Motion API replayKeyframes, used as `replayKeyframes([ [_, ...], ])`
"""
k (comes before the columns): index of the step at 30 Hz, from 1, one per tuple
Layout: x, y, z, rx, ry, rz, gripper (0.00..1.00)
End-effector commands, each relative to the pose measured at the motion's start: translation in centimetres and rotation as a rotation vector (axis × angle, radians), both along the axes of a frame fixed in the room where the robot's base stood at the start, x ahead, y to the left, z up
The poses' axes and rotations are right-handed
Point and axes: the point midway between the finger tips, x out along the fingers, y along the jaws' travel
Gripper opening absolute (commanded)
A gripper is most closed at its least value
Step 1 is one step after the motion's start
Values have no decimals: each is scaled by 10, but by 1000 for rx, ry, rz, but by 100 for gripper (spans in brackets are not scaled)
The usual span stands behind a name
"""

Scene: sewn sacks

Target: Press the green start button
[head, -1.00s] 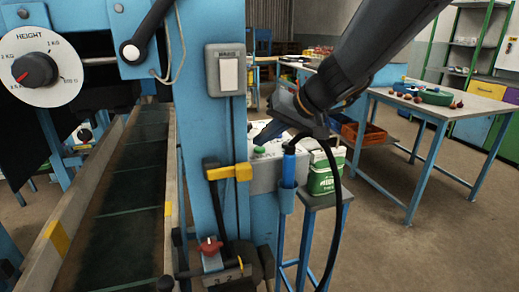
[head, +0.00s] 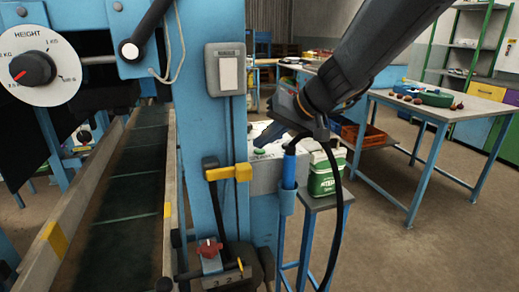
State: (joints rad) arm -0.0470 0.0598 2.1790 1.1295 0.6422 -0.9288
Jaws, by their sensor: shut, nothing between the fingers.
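The green start button (head: 259,152) sits on top of a pale grey control box (head: 265,178), just behind the blue machine post. It is small and partly hidden in the head view. My gripper (head: 262,139) is shut and empty, pointing down and left. Its fingertips are right at the button, a little above it or touching it; I cannot tell which.
A blue machine post (head: 205,120) stands close left of my gripper, with a yellow-handled lever (head: 228,173). A green-and-white tin (head: 325,175) stands on a small stand at the right. A blue-handled tool (head: 289,170) with a black cable is in front. A worktable (head: 440,110) stands further right.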

Motion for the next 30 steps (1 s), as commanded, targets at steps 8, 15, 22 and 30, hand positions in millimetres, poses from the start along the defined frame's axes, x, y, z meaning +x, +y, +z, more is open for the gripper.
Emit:
replayKeyframes([
  [8,0,0,13,0,-1,-1,0],
  [15,0,0,17,0,0,0,0],
  [22,0,0,17,0,0,0,0],
  [30,0,0,37,1,-1,0,0],
])
